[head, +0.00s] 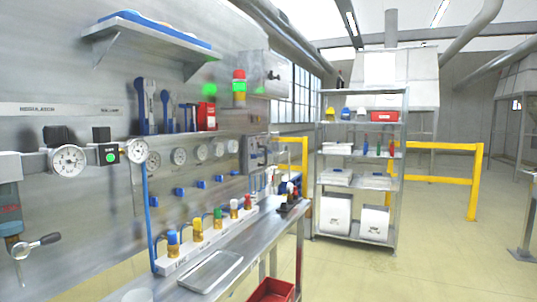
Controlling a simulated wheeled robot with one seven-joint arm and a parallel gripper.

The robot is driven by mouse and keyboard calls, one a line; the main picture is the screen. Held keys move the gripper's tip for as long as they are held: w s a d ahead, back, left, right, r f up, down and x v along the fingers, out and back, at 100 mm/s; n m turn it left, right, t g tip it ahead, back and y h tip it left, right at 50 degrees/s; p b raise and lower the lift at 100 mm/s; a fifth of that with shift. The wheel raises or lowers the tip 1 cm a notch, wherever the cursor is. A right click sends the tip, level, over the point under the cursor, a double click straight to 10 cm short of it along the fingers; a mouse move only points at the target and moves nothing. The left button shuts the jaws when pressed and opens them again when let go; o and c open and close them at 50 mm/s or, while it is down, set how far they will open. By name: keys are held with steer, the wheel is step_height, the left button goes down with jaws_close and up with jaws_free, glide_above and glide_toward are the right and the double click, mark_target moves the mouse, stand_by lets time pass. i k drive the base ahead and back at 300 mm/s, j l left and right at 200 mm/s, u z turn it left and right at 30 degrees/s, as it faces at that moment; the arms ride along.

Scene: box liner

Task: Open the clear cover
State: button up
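I cannot make out a clear cover for certain in the head view. A grey wall box (265,72) with a dark knob on its face sits high on the steel panel, beside a stack light with red and green sections (239,87). Lower down is another grey wall unit (257,151) with dark handle-like parts. It is too small to tell whether either one has a clear cover. My gripper is not in view.
A narrow steel bench (255,232) runs along the panel, holding a white rack of coloured-top bottles (187,258) and a shallow metal tray (211,271). A red bin (271,290) is below. Shelving (361,165) and a yellow rail (473,182) stand behind. The right floor is clear.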

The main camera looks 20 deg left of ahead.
mark_target(270, 169)
steer(key=i+u, duration=0.1)
steer(key=u, duration=0.3)
steer(key=i+u, duration=0.3)
steer(key=i+l+u, duration=0.15)
steer(key=i+u, duration=0.15)
steer(key=i, duration=0.2)
